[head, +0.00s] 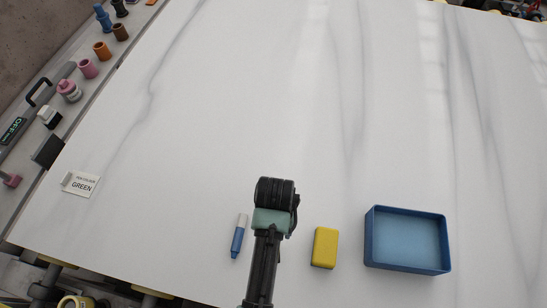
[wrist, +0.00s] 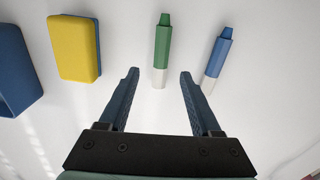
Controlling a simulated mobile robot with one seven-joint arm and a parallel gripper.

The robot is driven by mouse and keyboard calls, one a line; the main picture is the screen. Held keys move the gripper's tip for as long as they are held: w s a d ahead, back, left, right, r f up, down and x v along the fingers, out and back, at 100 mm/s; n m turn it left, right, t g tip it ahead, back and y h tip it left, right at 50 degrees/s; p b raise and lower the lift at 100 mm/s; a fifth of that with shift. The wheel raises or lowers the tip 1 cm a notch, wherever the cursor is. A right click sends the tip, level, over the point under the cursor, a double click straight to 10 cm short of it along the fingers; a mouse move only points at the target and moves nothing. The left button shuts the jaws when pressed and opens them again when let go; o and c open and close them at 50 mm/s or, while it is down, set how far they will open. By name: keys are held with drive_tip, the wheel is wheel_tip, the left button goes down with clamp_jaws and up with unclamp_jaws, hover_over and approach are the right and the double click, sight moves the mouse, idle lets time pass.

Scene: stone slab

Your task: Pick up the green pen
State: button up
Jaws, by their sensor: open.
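A green pen (wrist: 162,48) with a white end lies on the slab in the wrist view. Its white end points toward my gripper (wrist: 158,74), which is open, and it lies in line with the gap between the two fingers. I cannot tell how far above the pen the fingers are. In the head view the green pen does not show; my arm (head: 270,221) covers that part of the slab. A blue pen (head: 238,238) with a white end lies just left of my arm there; it also shows right of the green pen in the wrist view (wrist: 217,54).
A yellow block (head: 325,247) lies right of my arm, and a blue open tray (head: 368,240) stands further right. Several small fittings line the left ledge. The slab's far middle is clear.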

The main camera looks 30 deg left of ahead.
drive_tip(key=shift+s+f+p, duration=0.15)
drive_tip(key=shift+f, duration=1.45)
drive_tip(key=shift+s+f+p, duration=0.1)
drive_tip(key=shift+f+p, duration=0.05)
drive_tip(key=shift+f, duration=1.45)
clamp_jaws()
